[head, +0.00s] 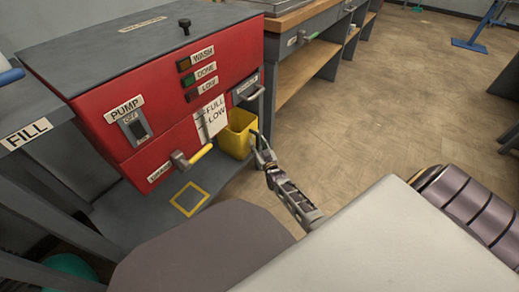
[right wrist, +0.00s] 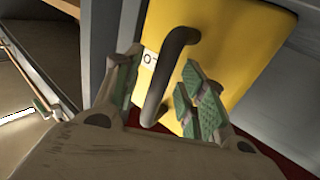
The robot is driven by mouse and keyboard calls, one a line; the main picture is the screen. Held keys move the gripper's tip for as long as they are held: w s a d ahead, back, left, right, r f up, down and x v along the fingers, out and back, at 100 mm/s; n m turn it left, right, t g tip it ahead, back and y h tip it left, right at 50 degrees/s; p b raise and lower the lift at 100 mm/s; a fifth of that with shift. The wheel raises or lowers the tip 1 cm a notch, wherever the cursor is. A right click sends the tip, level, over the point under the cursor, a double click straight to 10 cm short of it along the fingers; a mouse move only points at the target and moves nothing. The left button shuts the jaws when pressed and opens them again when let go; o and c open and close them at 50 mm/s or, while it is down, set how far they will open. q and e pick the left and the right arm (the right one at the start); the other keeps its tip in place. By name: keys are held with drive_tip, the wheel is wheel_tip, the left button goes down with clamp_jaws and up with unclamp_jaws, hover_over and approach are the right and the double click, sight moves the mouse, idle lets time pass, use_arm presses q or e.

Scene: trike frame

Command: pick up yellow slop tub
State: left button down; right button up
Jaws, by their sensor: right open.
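The yellow slop tub (head: 238,134) stands below the right end of the red washer, on the grey lower shelf. It also fills the upper middle of the right wrist view (right wrist: 228,45), where its dark bar handle (right wrist: 166,75) shows on the near face. My right gripper (head: 262,150) is at the tub's right side. In the right wrist view its green-padded fingers (right wrist: 158,88) are open, one on each side of the handle. I cannot tell whether either finger touches it. My left gripper is not in view.
The red washer (head: 190,95) has a yellow-handled drain valve (head: 192,157) left of the tub. A yellow square outline (head: 189,199) marks the lower shelf. A grey workbench (head: 310,45) stands behind.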

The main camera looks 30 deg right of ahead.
drive_tip(key=shift+w, duration=0.2)
drive_tip(key=shift+c, duration=0.3)
clamp_jaws()
